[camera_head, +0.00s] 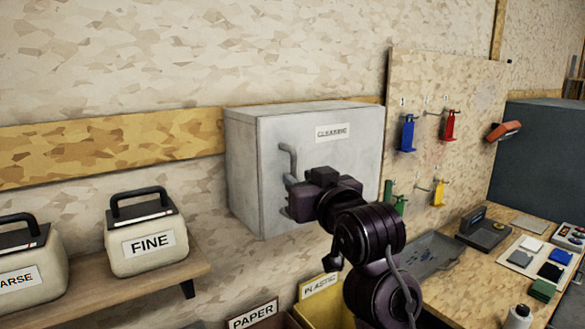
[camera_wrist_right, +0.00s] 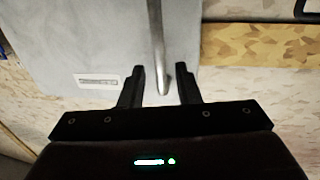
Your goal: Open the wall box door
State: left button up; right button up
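The wall box (camera_head: 250,170) is a pale grey metal cabinet on the wall, and its front door (camera_head: 355,160) looks shut. The door carries a white label, seemingly "CLEANING", and a grey bar handle (camera_head: 289,160) near its left edge. My right gripper (camera_head: 291,203) is at the lower part of the handle, which it partly hides. In the right wrist view the gripper (camera_wrist_right: 160,75) is open. The handle (camera_wrist_right: 155,35) runs between its two fingers with a visible gap on each side. My left gripper is not in view.
A shelf (camera_head: 165,278) with containers marked "FINE" (camera_head: 147,240) and "COARSE" in part stands to the left. Bins labelled paper and plastic (camera_head: 325,305) are below. A pegboard (camera_head: 460,85) with hanging tools and a cluttered workbench (camera_head: 470,275) are to the right.

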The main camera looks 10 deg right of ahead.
aim_at(296, 176)
jog(key=w, duration=0.1)
jog(key=w+p, duration=0.1)
jog(key=w, duration=0.1)
jog(key=shift+w+a, duration=0.25)
jog(key=shift+a, duration=0.1)
jog(key=shift+w+f, duration=0.1)
jog(key=shift+w, duration=0.15)
jog(key=c, duration=0.5)
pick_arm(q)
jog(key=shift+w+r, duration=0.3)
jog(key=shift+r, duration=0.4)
pick_arm(e)
grip_shut()
